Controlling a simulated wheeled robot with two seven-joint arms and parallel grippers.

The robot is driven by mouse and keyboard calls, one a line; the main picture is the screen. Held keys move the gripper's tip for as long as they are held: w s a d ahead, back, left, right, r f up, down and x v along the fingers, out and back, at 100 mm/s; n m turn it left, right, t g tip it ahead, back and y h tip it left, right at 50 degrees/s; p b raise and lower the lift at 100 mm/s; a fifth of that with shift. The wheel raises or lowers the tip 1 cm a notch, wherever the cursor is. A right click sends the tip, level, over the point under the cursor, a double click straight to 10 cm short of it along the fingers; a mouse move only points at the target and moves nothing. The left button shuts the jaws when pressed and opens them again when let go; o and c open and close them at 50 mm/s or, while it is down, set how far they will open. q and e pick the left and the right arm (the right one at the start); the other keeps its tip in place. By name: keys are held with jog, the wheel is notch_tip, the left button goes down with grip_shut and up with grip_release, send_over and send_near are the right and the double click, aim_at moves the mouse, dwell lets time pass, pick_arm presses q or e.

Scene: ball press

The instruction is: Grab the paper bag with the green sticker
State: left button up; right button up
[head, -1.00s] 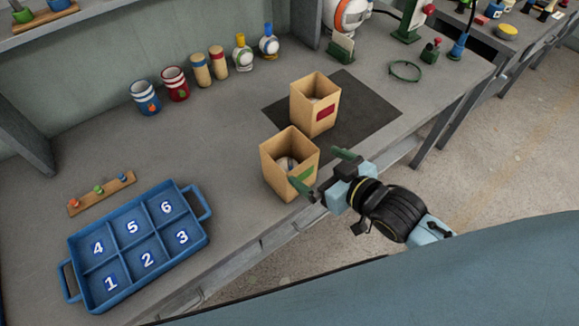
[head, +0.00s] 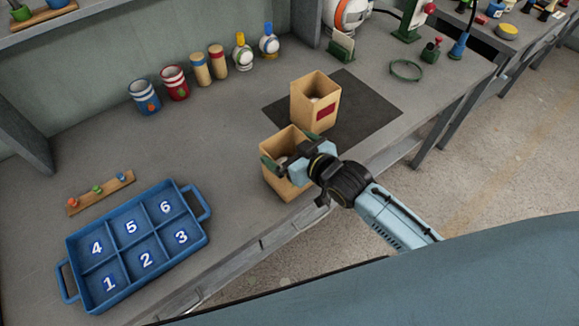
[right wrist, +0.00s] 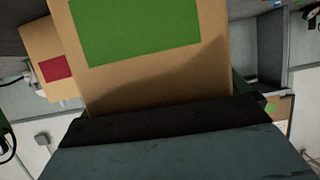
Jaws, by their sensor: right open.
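The paper bag with the green sticker (head: 277,184) stands upright near the front edge of the bench, open at the top with something pale inside. My right gripper (head: 287,158) is open over its upper front, one finger at its left side and one at its right. The hand hides the green sticker in the head view. In the right wrist view the green sticker (right wrist: 135,30) shows large on the bag's face (right wrist: 150,85), close ahead of the hand. I cannot tell whether the fingers touch the bag. My left gripper is not in view.
A second paper bag with a red sticker (head: 313,108) stands just behind on a dark mat (head: 365,112). It also shows in the right wrist view (right wrist: 45,55). A blue numbered tray (head: 200,240) lies at left. Jars and bottles line the back. The bench between is clear.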

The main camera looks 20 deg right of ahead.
jog(key=c, duration=0.8)
